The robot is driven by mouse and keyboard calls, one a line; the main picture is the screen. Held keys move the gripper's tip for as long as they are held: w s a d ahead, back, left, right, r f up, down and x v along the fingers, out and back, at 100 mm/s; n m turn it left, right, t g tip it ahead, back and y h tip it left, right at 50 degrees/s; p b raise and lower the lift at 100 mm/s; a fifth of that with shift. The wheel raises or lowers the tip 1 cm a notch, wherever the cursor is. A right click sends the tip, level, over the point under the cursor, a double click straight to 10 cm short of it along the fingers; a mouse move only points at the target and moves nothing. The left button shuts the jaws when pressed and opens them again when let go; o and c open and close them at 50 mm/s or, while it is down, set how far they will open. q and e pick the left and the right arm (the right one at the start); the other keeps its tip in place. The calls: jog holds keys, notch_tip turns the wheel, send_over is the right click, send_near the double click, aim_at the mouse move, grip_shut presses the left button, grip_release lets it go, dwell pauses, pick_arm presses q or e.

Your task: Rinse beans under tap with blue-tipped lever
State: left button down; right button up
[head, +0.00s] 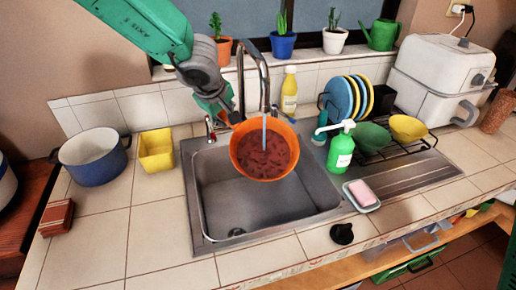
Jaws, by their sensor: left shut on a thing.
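My left gripper (235,112) reaches in from the upper left and is shut on the rim of an orange bowl (247,176). The bowl is held over the sink (245,211), under the tap (262,72). A stream of water runs from the tap into the bowl. Dark reddish beans (265,157) lie in the bowl in reddish water. A small lever with a red tip (208,122) stands left of the tap; a blue-tipped lever cannot be made out. My right gripper is not in view.
A green soap bottle (341,148), a soap dish (361,196) and a dish rack (385,142) stand right of the sink. A yellow container (156,151) and a blue pot (94,161) stand left. The front left counter is mostly clear.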

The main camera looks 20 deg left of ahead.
pick_arm(q)
jog(key=shift+d, duration=0.35)
jog(key=s+b, duration=0.3)
jog(key=s, duration=0.5)
jog(key=shift+d, duration=0.25)
dwell(1.4)
jog(key=s+r+p, duration=0.2)
jog(key=s+r, duration=0.2)
jog(key=s, duration=0.1)
jog(key=shift+d+p, duration=0.15)
jog(key=shift+p, duration=0.25)
